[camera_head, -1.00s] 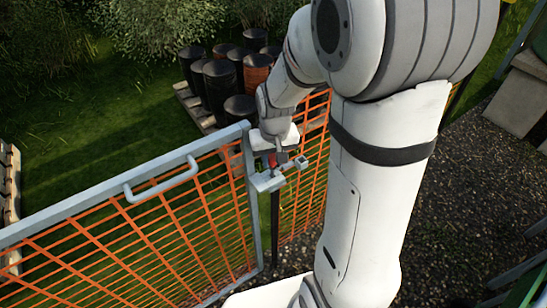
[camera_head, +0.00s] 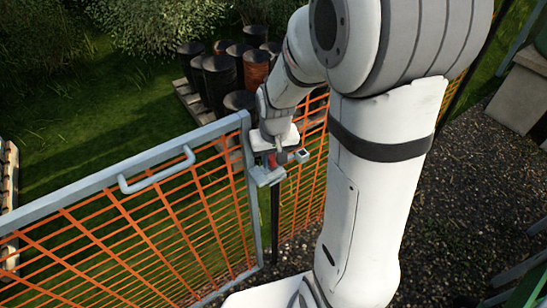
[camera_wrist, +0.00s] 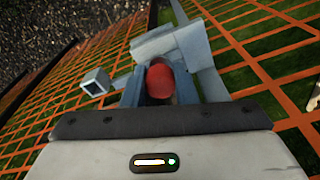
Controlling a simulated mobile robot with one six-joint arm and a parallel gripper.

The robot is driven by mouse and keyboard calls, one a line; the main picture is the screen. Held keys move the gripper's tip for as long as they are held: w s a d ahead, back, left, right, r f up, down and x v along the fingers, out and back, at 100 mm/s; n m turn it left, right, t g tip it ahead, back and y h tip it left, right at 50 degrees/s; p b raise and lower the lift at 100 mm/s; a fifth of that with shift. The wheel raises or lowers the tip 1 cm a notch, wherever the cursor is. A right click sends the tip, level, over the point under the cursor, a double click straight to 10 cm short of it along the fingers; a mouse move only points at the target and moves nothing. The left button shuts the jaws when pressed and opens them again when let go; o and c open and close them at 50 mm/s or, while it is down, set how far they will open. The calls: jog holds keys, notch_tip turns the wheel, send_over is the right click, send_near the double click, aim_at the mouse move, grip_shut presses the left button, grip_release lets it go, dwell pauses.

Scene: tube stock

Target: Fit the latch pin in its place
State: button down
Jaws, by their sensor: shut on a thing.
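The latch pin shows as a red rounded end (camera_wrist: 159,80) between the fingers of my gripper (camera_wrist: 158,92) in the wrist view. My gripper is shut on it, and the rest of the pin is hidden. A blue-grey latch bracket (camera_wrist: 172,45) on the gate post lies right beyond the red end. I cannot tell whether the pin is inside it. In the head view my gripper (camera_head: 278,156) is at the top of the gate post, over the bracket (camera_head: 266,177), with a bit of red (camera_head: 272,161) showing.
A grey-framed gate with orange mesh (camera_head: 150,225) and a handle (camera_head: 157,174) stands to the left. A small square-ended part (camera_wrist: 97,81) sticks out beside the bracket. Dark tubes (camera_head: 220,80) stand on a pallet behind, on grass. Gravel lies to the right.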

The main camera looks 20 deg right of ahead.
jog(key=shift+w+f, duration=0.15)
jog(key=shift+f, duration=0.05)
jog(key=c, duration=1.1)
grip_release()
